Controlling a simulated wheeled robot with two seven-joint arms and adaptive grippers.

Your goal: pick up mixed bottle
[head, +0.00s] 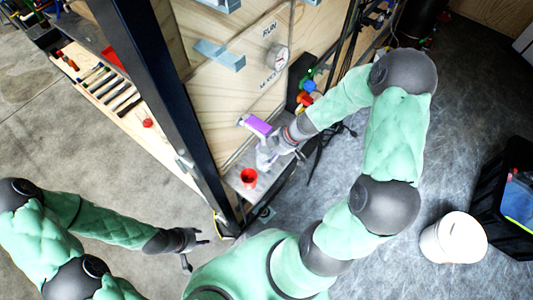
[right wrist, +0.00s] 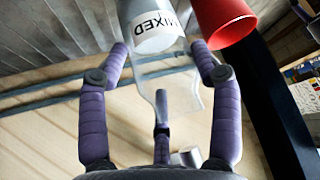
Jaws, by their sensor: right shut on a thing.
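The mixed bottle (right wrist: 158,30), clear with a white band reading MIXED, stands between the purple fingers of my right gripper (right wrist: 160,75) in the right wrist view. In the head view my right gripper (head: 272,149) is shut on this bottle (head: 264,160), which looks pale and see-through over the small grey shelf (head: 236,183). I cannot tell whether the bottle touches the shelf. My left gripper (head: 196,254) is empty, its fingers spread, in front of the cabinet at lower left.
A red cup (head: 249,178) stands on the shelf close to the bottle; it also shows in the right wrist view (right wrist: 222,20). A purple item (head: 258,125) is just behind. A black post (head: 165,100) rises beside the shelf. A white bucket (head: 454,238) and black crate (head: 512,200) stand at right.

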